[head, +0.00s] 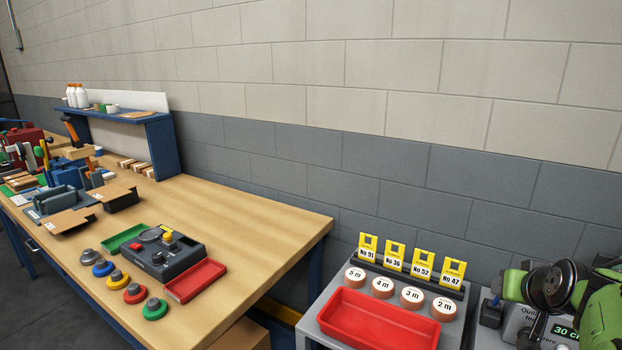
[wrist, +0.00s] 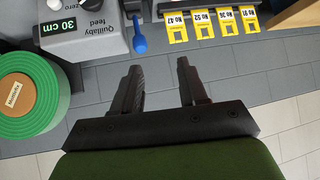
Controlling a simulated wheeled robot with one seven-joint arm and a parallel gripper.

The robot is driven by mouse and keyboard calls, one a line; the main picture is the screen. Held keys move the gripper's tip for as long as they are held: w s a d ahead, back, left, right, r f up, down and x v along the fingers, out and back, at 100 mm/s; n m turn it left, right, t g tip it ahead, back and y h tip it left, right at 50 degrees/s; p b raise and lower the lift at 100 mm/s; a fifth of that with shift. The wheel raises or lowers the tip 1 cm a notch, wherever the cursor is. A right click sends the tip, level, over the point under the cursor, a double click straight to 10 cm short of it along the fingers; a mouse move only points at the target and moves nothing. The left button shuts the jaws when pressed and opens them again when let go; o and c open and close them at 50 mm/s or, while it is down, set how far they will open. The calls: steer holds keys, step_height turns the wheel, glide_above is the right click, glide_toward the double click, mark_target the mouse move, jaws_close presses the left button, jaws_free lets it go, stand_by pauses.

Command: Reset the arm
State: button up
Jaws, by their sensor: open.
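My gripper (wrist: 158,72) shows in the wrist view with its two dark fingers apart. In the head view my green and black arm is folded at the right edge, and I cannot make out the fingers there. The arm partly hides a grey feed unit (head: 518,318), which also shows in the wrist view (wrist: 88,38) with a display reading 30 cm.
A large green roll (wrist: 32,95) is left of my gripper, and a blue handle (wrist: 139,38) is beyond it. Yellow tags (head: 423,263), round labelled pieces (head: 383,287) and a red tray (head: 375,322) sit on a grey stand. A wooden workbench (head: 240,215) holds several tools.

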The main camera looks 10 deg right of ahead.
steer(key=s+a+r+n+y+p, duration=0.1)
steer(key=a+r+p, duration=0.15)
steer(key=a, duration=0.55)
steer(key=s+a+r+n+y+p, duration=0.1)
steer(key=a+r, duration=0.3)
steer(key=a, duration=0.3)
steer(key=s+a+n+g+y+p, duration=0.2)
steer(key=s+a+p, duration=0.4)
steer(key=s+a, duration=0.8)
steer(key=shift+s+a+r+n+g, duration=0.25)
steer(key=shift+s+n+g, duration=0.35)
steer(key=shift+s+n, duration=0.45)
steer(key=shift+s, duration=0.15)
